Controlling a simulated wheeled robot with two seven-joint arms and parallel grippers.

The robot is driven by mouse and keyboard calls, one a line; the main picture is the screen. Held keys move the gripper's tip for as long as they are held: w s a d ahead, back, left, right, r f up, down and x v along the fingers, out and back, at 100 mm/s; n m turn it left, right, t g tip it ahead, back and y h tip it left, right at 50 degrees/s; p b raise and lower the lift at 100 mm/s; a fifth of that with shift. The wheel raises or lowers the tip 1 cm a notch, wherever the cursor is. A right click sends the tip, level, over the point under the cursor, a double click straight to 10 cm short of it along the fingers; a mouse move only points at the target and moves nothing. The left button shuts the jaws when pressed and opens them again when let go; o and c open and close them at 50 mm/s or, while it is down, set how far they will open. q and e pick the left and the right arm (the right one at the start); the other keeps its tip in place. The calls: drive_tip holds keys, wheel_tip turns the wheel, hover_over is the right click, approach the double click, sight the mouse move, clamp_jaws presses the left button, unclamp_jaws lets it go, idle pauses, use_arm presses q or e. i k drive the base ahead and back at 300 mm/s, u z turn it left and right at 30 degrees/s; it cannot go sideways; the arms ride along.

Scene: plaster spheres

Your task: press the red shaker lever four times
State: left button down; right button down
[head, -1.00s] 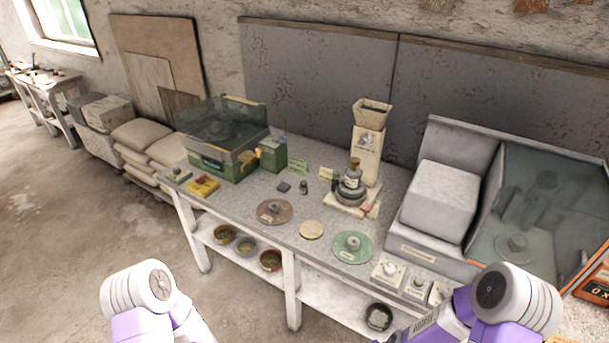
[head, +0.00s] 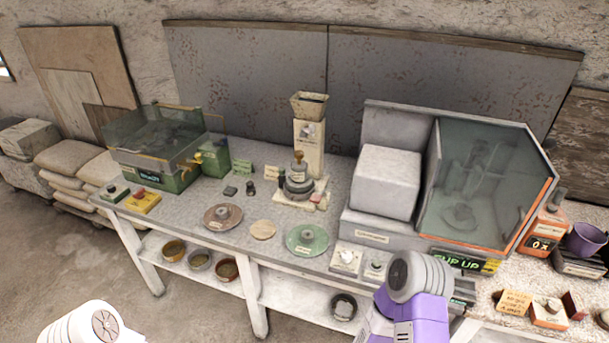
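A green machine (head: 172,178) with a clear box-like cover stands at the left end of the grey bench; its label is too small to read surely. In front of it lies a yellow block (head: 143,203) with a small red part (head: 140,192) on top, which may be the red lever. Another small red part (head: 317,199) sits at the base of the pale hopper device. Only arm links of mine show, at the bottom left and bottom right. Neither gripper's fingers can be seen, and both arms are well away from the yellow block.
Discs lie along the bench (head: 190,228): a brown one (head: 222,216), a tan one (head: 263,230) and a green one (head: 307,239). A large glass-fronted cabinet (head: 480,190) stands at right. Sacks (head: 75,165) are stacked left of the bench. Floor is clear in front.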

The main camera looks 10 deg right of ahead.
sight(316, 198)
drive_tip(key=k, duration=0.6)
drive_tip(key=u, duration=0.5)
drive_tip(key=i, duration=1.55)
drive_tip(key=z, duration=0.5)
